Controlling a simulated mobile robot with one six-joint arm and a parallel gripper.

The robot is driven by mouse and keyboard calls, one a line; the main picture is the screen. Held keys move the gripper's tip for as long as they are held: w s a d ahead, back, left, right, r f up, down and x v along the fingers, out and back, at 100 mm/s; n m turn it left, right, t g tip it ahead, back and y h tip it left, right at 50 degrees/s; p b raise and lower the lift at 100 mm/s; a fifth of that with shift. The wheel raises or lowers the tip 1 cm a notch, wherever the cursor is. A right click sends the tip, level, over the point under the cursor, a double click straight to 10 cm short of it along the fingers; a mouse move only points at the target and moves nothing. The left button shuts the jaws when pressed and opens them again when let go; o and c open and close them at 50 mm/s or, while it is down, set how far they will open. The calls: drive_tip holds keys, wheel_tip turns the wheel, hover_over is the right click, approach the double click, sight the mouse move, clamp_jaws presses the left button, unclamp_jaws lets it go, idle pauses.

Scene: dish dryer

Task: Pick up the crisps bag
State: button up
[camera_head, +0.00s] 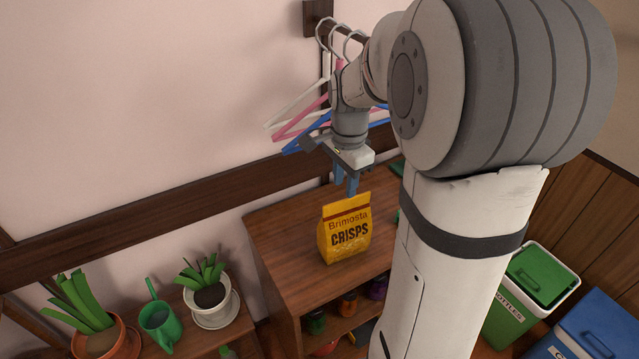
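The yellow crisps bag (344,232) stands upright on top of the wooden cabinet (281,234). Its front, with the words "Brimosta CRISPS", faces the camera. My gripper (346,184) points down just above and behind the bag's top edge. Its blue fingertips show close to that edge, and their lower ends seem hidden behind the bag. I cannot tell whether they touch the bag or how far apart they are.
Pink, white and blue hangers (299,124) hang on the wall behind my arm. Potted plants (208,284) and a green watering can (160,322) stand at lower left. Green (524,300) and blue (597,330) bins stand at lower right. The cabinet top left of the bag is clear.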

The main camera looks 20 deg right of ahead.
sight(347, 201)
drive_tip(key=shift+w+d+m, duration=0.45)
drive_tip(key=shift+w+m, duration=0.05)
drive_tip(key=shift+w+d+f+m, duration=0.15)
drive_tip(key=shift+w+f+m, duration=0.05)
drive_tip(key=shift+m, duration=0.1)
wheel_tip(347, 201, down, 8)
drive_tip(key=shift+d+r+p, duration=0.15)
drive_tip(key=shift+r+p, duration=0.05)
drive_tip(key=shift+p, duration=0.55)
drive_tip(key=shift+c, duration=0.4)
clamp_jaws()
